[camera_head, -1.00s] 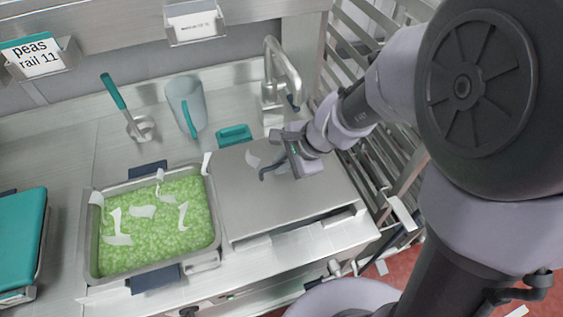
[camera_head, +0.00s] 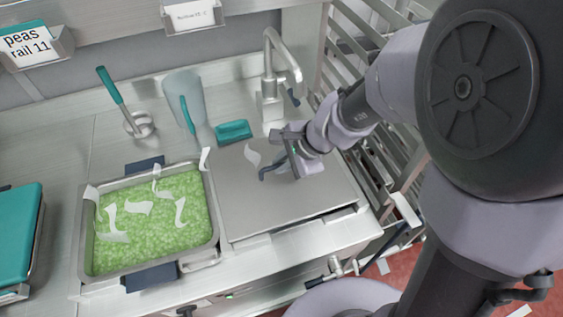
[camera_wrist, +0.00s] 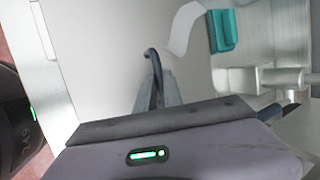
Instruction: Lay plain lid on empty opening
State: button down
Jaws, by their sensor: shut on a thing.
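The plain lid (camera_head: 250,205) is a flat grey metal plate over the place right of the pan of peas. It also fills much of the wrist view (camera_wrist: 95,70). A dark gap shows under its front right edge, so I cannot tell whether it lies fully flat. My gripper (camera_head: 280,170) is at the lid's back right part, shut on what seems to be its dark curved handle; the wrist view shows the gripper (camera_wrist: 157,90) there too. The grip itself is partly hidden. The opening is hidden under the lid.
A metal pan of green peas (camera_head: 218,232) with white scraps stands left of the lid. Behind are a teal block (camera_head: 233,130), a clear jug (camera_head: 183,95), a teal-handled tool (camera_head: 110,85) and a tap (camera_head: 268,75). A slatted rack (camera_head: 375,150) stands close on the right.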

jog(key=shift+f, duration=0.15)
jog(key=c, duration=1.4)
grip_release()
jog(key=shift+o, duration=0.5)
jog(key=o, duration=0.4)
jog(key=p+v, duration=0.4)
jog(key=v, duration=0.3)
